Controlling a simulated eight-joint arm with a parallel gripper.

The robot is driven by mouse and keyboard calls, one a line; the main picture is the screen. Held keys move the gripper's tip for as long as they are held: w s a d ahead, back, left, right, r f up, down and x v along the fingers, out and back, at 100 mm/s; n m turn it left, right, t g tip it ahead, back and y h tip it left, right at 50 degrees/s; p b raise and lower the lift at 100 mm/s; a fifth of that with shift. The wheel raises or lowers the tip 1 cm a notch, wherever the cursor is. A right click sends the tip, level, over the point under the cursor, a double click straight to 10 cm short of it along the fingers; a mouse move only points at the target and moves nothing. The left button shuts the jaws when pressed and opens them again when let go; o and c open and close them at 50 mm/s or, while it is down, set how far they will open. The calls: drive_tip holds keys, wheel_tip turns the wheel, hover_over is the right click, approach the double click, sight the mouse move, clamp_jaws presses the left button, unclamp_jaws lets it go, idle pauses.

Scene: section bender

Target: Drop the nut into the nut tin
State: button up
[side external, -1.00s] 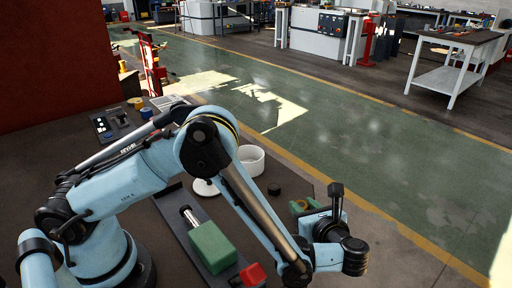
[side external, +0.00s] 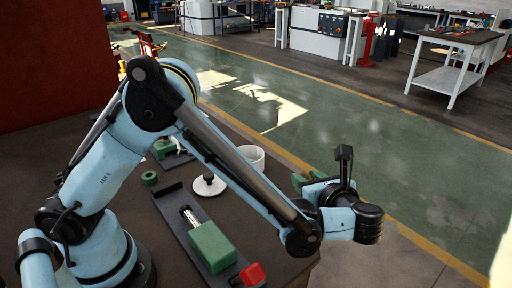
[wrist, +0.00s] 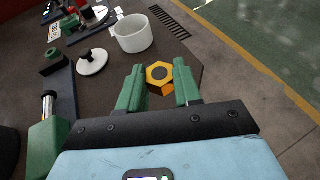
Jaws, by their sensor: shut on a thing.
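The nut (wrist: 160,74) is a yellow-orange hexagon with a dark centre. It sits between the green fingertips of my gripper (wrist: 160,86), which is shut on it. In the side view my gripper (side external: 303,180) is raised, to the right of the nut tin, and the nut cannot be made out there. The nut tin (wrist: 133,37) is a white open cylinder, ahead and slightly left of the gripper in the wrist view. In the side view the tin (side external: 252,157) is partly hidden by my arm. The nut is apart from the tin.
A white lid with a dark knob (side external: 208,185) lies left of the tin. A dark rail with a green block (side external: 212,247) and a red piece (side external: 252,274) lies in front. A green ring (side external: 149,178) sits further left. The bench's right edge is near the gripper.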

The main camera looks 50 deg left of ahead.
drive_tip(key=w+a+r, duration=0.1)
drive_tip(key=a+r, duration=0.2)
drive_tip(key=a, duration=0.8)
drive_tip(key=w+a+r, duration=0.1)
drive_tip(key=a+r, duration=0.2)
drive_tip(key=a, duration=0.7)
drive_tip(key=shift+s+f, duration=0.15)
drive_tip(key=shift+f, duration=2.65)
drive_tip(key=o, duration=1.2)
drive_tip(key=shift+c, duration=0.2)
drive_tip(key=shift+d, duration=0.1)
drive_tip(key=v, duration=1.1)
drive_tip(key=shift+s+d, duration=0.2)
drive_tip(key=shift+d, duration=0.15)
